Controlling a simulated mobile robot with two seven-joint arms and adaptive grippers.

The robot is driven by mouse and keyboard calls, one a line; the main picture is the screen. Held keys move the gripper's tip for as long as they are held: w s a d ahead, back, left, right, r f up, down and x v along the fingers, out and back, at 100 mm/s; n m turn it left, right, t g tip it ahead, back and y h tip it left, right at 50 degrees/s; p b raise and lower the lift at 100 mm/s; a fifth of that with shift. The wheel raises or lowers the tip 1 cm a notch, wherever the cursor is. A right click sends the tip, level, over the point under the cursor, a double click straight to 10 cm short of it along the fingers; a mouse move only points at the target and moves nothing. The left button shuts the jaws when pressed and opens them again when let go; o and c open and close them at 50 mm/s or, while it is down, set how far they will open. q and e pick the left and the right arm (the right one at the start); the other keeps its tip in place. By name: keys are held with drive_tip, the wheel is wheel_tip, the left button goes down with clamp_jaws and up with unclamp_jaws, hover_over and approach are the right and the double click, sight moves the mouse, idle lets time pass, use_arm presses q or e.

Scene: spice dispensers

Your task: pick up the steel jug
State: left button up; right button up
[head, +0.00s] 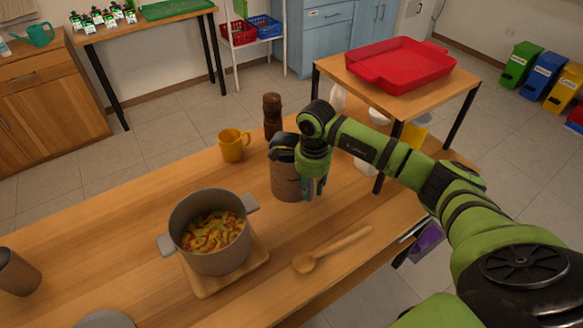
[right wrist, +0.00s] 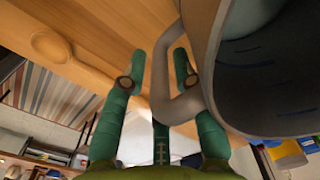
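The steel jug (head: 287,183) stands on the wooden table, partly hidden behind my right gripper (head: 314,188). It looks brownish-grey there. In the right wrist view the jug (right wrist: 265,95) fills the right side, with its open mouth and grey inside wall showing. Its angular handle (right wrist: 170,108) runs between the two green fingers of my right gripper (right wrist: 161,70). The fingers are apart, with a gap visible beside the handle, so the gripper is open around it. My left gripper is in neither view.
A grey pot of food (head: 215,235) stands on a wooden board left of the jug. A wooden spoon (head: 330,250) lies in front. A yellow mug (head: 233,146) and a brown grinder (head: 272,116) stand behind. A side table with a red tray (head: 405,66) is at the right.

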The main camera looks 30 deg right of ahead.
drive_tip(key=c, duration=0.6)
drive_tip(key=shift+w+r, duration=0.1)
drive_tip(key=shift+r, duration=0.1)
